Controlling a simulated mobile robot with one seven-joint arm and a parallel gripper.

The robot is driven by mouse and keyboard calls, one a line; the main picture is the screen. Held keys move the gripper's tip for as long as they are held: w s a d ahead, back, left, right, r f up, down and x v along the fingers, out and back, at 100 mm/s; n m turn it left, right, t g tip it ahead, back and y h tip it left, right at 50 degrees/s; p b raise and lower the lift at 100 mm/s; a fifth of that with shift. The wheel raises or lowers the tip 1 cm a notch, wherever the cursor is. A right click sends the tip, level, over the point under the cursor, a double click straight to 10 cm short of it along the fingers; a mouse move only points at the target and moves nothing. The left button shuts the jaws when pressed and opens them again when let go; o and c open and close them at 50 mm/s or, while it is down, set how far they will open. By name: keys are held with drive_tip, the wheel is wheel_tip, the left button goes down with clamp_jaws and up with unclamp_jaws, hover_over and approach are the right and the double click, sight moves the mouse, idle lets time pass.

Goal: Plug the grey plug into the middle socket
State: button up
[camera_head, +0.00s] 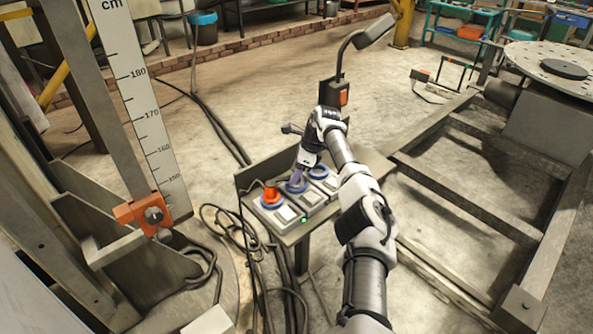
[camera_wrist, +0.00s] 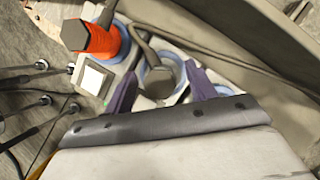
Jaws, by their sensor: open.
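The grey plug (camera_wrist: 158,80) stands at the middle socket, whose blue ring (camera_wrist: 163,58) shows around it in the wrist view. A grey cable runs from the plug. I cannot tell how deep it sits. My gripper (camera_wrist: 164,82) is open, with one purple finger on each side of the plug and gaps between. In the head view my gripper (camera_head: 298,177) is over the middle socket (camera_head: 297,187) and hides the grey plug.
An orange plug (camera_head: 271,194) stands in the left socket; it also shows in the wrist view (camera_wrist: 95,37). The right socket's blue ring (camera_head: 318,172) is beside my gripper. A raised panel (camera_head: 263,171) backs the small table. Loose cables (camera_head: 245,235) lie on the floor.

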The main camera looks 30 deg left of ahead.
drive_tip(key=b+v, duration=0.1)
drive_tip(key=v, duration=1.3)
drive_tip(key=shift+b, duration=0.4)
drive_tip(key=shift+w+f, duration=0.1)
drive_tip(key=shift+f, duration=0.05)
